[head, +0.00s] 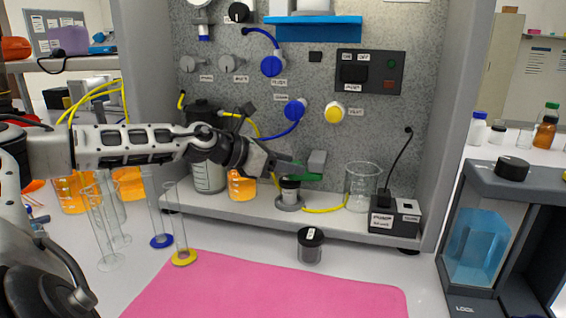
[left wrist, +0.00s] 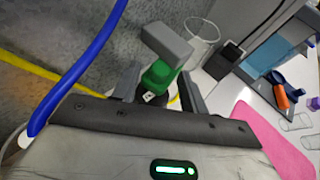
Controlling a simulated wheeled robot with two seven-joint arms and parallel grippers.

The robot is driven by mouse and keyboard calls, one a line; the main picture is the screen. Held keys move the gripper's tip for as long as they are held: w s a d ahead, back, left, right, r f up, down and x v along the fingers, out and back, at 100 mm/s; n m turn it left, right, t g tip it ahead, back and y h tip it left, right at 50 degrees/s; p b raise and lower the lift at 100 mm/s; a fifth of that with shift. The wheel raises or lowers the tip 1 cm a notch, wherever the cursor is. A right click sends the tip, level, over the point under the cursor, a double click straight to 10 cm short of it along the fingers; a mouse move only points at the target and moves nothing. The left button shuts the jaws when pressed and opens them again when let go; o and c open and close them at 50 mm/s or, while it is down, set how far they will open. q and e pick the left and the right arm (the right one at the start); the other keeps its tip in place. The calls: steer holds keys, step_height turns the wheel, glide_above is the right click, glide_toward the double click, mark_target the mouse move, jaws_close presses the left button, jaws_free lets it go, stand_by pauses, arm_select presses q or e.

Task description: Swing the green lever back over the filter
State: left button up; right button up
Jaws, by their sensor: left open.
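The green lever (head: 304,176) is on the rig's shelf side, just above and to the right of a small clear filter cup (head: 289,190) on a grey round base. A grey block (head: 317,162) stands at the lever's right end. My left gripper (head: 281,163) is open at the lever's left end. In the left wrist view, the green lever (left wrist: 159,76) shows between the two spread fingers of the gripper (left wrist: 160,82), with the grey block (left wrist: 166,43) beyond it. I cannot tell whether the fingers touch it. The filter is mostly hidden there. My right gripper is not in view.
A glass beaker (head: 361,188) and a black switch box (head: 394,216) stand right of the lever. A yellow hose (head: 325,209) runs along the shelf (head: 230,205). A dark-lidded jar (head: 311,246) stands in front, near the pink mat (head: 270,290).

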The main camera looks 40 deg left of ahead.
arm_select(q)
steer(key=shift+s+a+b, duration=0.15)
steer(key=shift+s+b, duration=0.15)
steer(key=shift+b, duration=0.2)
steer(key=b+v, duration=0.6)
steer(key=v, duration=0.9)
steer(key=shift+s, duration=0.15)
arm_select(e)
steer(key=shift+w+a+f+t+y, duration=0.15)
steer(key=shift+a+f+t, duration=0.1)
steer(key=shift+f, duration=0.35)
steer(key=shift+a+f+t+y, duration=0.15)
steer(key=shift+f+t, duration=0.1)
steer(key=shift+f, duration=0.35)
arm_select(q)
steer(key=shift+r, duration=0.1)
